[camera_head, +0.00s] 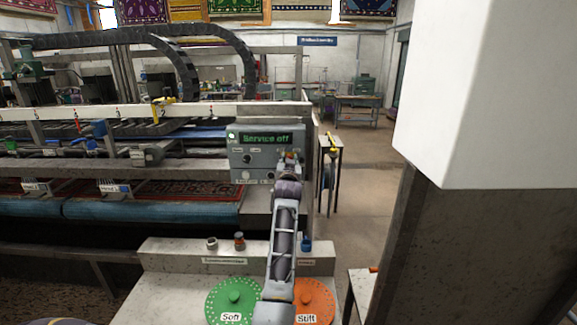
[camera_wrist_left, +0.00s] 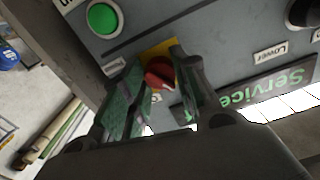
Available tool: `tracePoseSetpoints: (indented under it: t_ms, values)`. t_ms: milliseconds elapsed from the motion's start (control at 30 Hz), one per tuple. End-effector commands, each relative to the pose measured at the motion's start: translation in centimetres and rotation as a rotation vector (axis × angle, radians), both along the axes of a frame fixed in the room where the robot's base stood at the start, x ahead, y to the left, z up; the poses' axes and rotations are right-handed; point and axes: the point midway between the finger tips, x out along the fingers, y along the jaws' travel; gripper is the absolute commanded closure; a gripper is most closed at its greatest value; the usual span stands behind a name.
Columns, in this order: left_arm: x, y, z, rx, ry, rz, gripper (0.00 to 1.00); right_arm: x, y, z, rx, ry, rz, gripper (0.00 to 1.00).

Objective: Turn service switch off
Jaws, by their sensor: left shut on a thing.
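The grey control panel (camera_head: 240,163) stands at the end of the long rug machine, its green display reading "Service off" (camera_head: 265,138). In the left wrist view the red service switch (camera_wrist_left: 159,73) sits on a yellow plate (camera_wrist_left: 155,50) on the panel. My left gripper (camera_wrist_left: 160,76) is shut on the red switch, one finger on each side of it. In the head view my left gripper (camera_head: 289,163) reaches the panel's lower right and mostly hides the switch. My right gripper is not in view.
A green button (camera_wrist_left: 104,18) and a black knob (camera_wrist_left: 306,12) are near the switch. Below the arm, a bench holds a green "Soft" disc (camera_head: 234,296) and an orange "Stiff" disc (camera_head: 318,297). Open floor (camera_head: 362,160) lies right of the panel.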

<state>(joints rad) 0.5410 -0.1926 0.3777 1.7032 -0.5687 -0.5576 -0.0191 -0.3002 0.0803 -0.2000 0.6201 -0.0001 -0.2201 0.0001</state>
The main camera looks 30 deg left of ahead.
Motion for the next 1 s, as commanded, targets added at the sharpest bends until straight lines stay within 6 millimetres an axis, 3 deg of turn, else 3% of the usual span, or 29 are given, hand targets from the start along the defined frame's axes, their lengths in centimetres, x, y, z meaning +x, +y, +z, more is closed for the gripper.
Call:
tracePoseSetpoints:
  t_ms: [300,800,833,1000]
  values:
    - [0.03,-0.07,-0.34,-0.127,-0.069,-0.001,0.95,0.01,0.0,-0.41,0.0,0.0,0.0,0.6]
    - [0.03,-0.04,-0.32,-0.146,-0.081,0.0,0.95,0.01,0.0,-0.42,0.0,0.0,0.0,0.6]
    - [0.03,-0.04,-0.33,-0.145,-0.081,0.0,0.68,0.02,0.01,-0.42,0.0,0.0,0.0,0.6]
    - [0.02,-0.03,-0.23,-0.144,-0.082,0.0,0.48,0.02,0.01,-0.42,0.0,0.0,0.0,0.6]
